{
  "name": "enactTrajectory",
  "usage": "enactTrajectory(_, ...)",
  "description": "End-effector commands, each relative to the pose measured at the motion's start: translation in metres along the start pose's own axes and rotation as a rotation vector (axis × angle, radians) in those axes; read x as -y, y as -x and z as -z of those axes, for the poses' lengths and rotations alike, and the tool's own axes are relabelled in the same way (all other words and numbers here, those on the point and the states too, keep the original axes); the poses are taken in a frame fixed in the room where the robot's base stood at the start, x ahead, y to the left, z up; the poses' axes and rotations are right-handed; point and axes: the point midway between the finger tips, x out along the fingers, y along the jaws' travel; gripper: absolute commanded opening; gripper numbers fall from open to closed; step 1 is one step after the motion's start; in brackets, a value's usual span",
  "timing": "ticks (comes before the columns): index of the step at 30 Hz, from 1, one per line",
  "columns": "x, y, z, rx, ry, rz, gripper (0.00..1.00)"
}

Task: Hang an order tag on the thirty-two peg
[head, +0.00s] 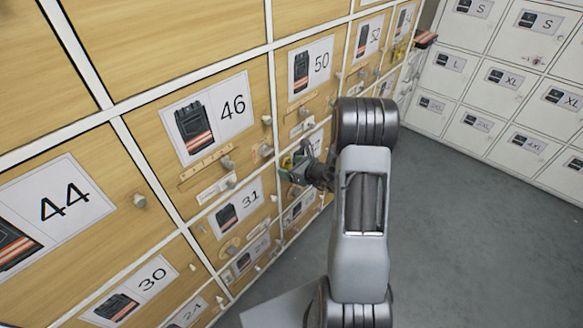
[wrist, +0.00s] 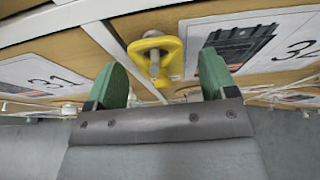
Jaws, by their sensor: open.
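A yellow tag (wrist: 160,52) is at a grey peg (wrist: 154,66) in the wrist view, and the peg appears to pass through its opening. The peg is on a wooden door front, just left of the label reading 32 (wrist: 260,48), which is cut off at the right edge. My gripper (wrist: 168,85) is open, with one green finger on each side of the tag and a gap to each. In the head view my gripper (head: 296,168) is close to the locker fronts, right of the 31 label (head: 240,205). My arm hides part of the fronts there.
Wooden locker doors with labels such as 46 (head: 210,115), 50 (head: 311,68) and 44 (head: 55,208) carry protruding knobs and pegs. White lockers (head: 480,75) stand at the right. The grey floor (head: 450,230) is clear.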

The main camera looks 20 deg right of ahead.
Motion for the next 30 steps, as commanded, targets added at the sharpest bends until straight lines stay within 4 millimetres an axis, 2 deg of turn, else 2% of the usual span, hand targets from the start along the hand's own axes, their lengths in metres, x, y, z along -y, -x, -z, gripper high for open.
enactTrajectory(7,0.000,0.002,0.000,0.000,0.000,0.001,0.78)
enactTrajectory(11,0.001,0.014,-0.001,0.000,-0.002,0.003,0.78)
enactTrajectory(24,0.001,0.100,-0.001,0.000,-0.001,0.005,0.78)
enactTrajectory(30,0.001,0.126,-0.001,0.001,0.000,0.003,0.78)
